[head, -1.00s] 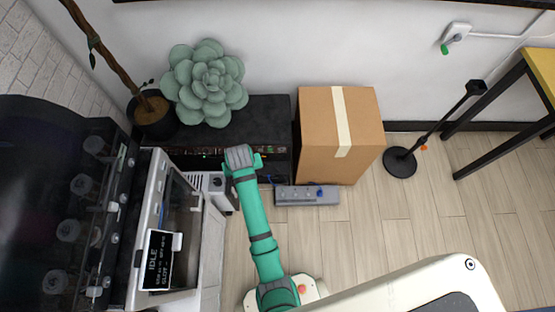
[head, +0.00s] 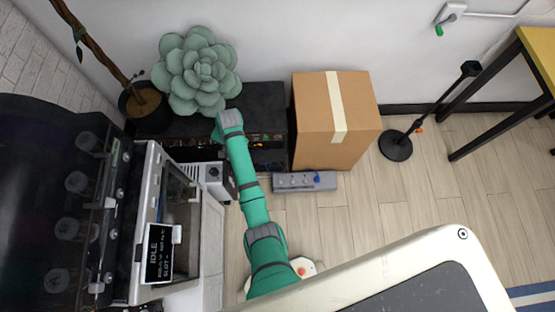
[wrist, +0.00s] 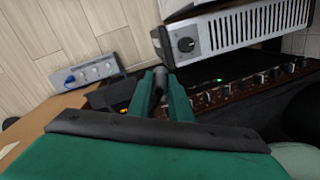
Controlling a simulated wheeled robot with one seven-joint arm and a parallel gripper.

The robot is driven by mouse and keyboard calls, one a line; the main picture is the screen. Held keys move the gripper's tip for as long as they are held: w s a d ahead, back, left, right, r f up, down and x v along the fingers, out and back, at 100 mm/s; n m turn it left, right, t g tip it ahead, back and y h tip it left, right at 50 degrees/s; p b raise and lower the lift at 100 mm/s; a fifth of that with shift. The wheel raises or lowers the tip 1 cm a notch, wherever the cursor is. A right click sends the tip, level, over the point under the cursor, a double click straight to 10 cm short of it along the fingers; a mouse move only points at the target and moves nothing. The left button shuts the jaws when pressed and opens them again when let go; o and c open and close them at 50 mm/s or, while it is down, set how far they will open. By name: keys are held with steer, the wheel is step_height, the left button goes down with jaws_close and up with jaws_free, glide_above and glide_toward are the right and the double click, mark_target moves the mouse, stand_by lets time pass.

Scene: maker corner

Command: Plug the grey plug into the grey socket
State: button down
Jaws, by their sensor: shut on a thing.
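My gripper (wrist: 160,92) shows in the wrist view with its two teal fingers shut on a small dark grey piece, the grey plug (wrist: 160,80), mostly hidden between them. In the head view my arm reaches over the low black shelf, and its fingers and the plug are hidden there. A grey power strip (head: 290,183) lies on the floor in front of the cardboard box. It also shows in the wrist view (wrist: 62,79), left of my gripper and apart from it. I cannot tell which socket is the grey one.
The cardboard box (head: 312,110) stands behind the strip. The black shelf (head: 262,105) holds electronics and a succulent (head: 197,72). A light grey device with a knob (wrist: 225,38) is close beyond my fingers. A black stand (head: 395,146) is at right. Floor right of the strip is clear.

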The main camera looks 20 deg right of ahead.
steer(key=m, duration=0.1)
steer(key=f+m+y, duration=0.1)
steer(key=m, duration=0.1)
steer(key=w+d+m+y, duration=0.1)
steer(key=shift+f, duration=0.2)
steer(key=s+d+f+m+t+h, duration=0.2)
steer(key=s+d+m+t+h, duration=0.2)
steer(key=d+m, duration=0.4)
steer(key=s+d+f+m+t+h, duration=0.3)
steer(key=d+m+t, duration=0.6)
steer(key=m, duration=0.6)
steer(key=s+h, duration=0.1)
steer(key=h, duration=0.1)
steer(key=shift+d+m+t+h, duration=0.2)
steer(key=shift+m+t+h, duration=0.1)
steer(key=shift+h, duration=0.1)
steer(key=shift+w, duration=0.15)
steer(key=shift+w+d, duration=0.3)
steer(key=shift+w, duration=0.6)
steer(key=shift+w+d, duration=0.25)
steer(key=shift+w, duration=0.65)
steer(key=shift+w+d, duration=0.3)
steer(key=shift+w, duration=0.6)
steer(key=shift+w+d, duration=0.1)
steer(key=shift+w, duration=0.4)
